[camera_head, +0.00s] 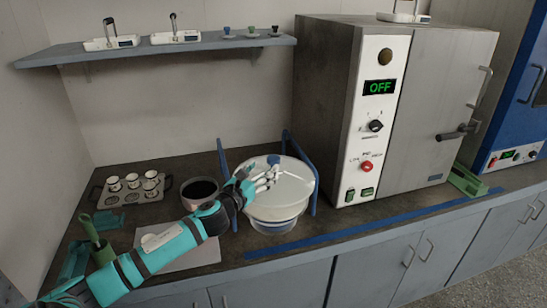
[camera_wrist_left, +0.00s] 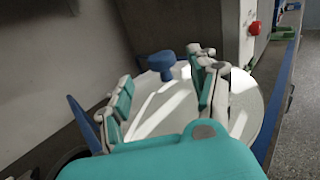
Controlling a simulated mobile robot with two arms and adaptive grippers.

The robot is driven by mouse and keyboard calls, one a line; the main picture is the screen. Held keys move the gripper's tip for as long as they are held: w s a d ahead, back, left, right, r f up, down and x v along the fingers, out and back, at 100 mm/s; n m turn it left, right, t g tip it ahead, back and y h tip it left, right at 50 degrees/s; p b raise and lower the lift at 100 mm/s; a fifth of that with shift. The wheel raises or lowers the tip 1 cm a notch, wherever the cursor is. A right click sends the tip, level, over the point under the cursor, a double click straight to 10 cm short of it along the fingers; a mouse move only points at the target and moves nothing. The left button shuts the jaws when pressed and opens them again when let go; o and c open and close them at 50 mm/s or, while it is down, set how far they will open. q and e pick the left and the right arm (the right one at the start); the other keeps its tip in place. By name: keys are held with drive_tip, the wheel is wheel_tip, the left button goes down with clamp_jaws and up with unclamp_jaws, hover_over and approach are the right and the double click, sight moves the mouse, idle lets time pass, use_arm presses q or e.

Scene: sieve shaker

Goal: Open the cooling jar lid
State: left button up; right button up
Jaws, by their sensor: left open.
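The cooling jar (camera_head: 275,207) is a wide, whitish translucent vessel on the counter. Its pale lid (camera_head: 295,183) is on top, with a blue knob (camera_head: 273,160). My left gripper (camera_head: 268,178) reaches over the lid from the left, its fingers close to the knob. In the left wrist view the gripper (camera_wrist_left: 165,90) is open, its two fingers apart. The blue knob (camera_wrist_left: 161,63) shows beyond and between the fingers, with the shiny lid (camera_wrist_left: 158,115) below. I cannot tell whether a finger touches the lid. My right gripper is not in view.
Blue upright bars (camera_head: 301,172) flank the jar. A dark-filled pot (camera_head: 200,191), a tray of small cups (camera_head: 118,198) and a green container (camera_head: 102,253) stand left. A large oven (camera_head: 375,105) reading OFF stands right. The counter strip before it is clear except blue tape (camera_head: 375,222).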

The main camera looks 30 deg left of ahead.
sight(271, 163)
use_arm(q)
drive_tip(key=w, duration=0.5)
drive_tip(key=w+p, duration=0.1)
drive_tip(key=w, duration=0.1)
drive_tip(key=shift+w+a, duration=0.2)
drive_tip(key=shift+a, duration=0.05)
drive_tip(key=c, duration=1.1)
clamp_jaws()
drive_tip(key=shift+w+f, duration=0.1)
